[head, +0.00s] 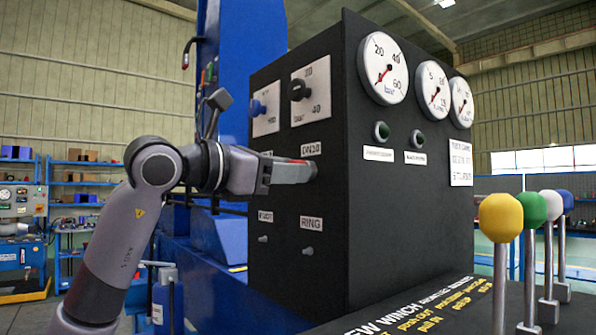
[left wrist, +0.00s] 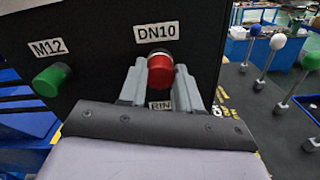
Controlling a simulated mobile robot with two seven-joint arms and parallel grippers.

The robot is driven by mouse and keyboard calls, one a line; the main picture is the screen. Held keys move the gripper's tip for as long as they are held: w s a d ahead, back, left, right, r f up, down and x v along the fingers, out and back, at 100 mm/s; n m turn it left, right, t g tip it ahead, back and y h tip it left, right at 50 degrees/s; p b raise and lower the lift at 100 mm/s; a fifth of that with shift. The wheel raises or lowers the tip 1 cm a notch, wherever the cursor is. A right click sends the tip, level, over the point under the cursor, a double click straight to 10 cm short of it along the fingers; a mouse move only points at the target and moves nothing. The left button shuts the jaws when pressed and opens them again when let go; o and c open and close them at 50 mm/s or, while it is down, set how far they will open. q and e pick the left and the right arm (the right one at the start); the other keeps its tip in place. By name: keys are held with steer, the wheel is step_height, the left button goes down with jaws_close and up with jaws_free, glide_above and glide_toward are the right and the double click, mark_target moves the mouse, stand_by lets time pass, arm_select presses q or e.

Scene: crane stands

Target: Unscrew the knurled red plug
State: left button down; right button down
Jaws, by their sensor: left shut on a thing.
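The red plug (left wrist: 160,72) sits on the black panel under the DN10 label in the left wrist view. My left gripper (left wrist: 161,80) has a grey finger on each side of it and is shut on it. In the head view my left gripper (head: 300,172) reaches the side face of the black cabinet (head: 400,200) just below the DN10 label. The plug is largely hidden there by the fingers. A green plug (left wrist: 52,79) stands to the left under the M12 label in the left wrist view. My right gripper is in neither view.
Levers with yellow (head: 501,217), green, white and blue balls stand at the right.

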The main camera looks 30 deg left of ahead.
arm_select(q)
steer(key=n, duration=0.5)
steer(key=shift+f+n, duration=0.1)
steer(key=shift+n, duration=0.2)
steer(key=n, duration=0.4)
steer(key=shift+n+b, duration=0.3)
steer(key=shift+b, duration=0.1)
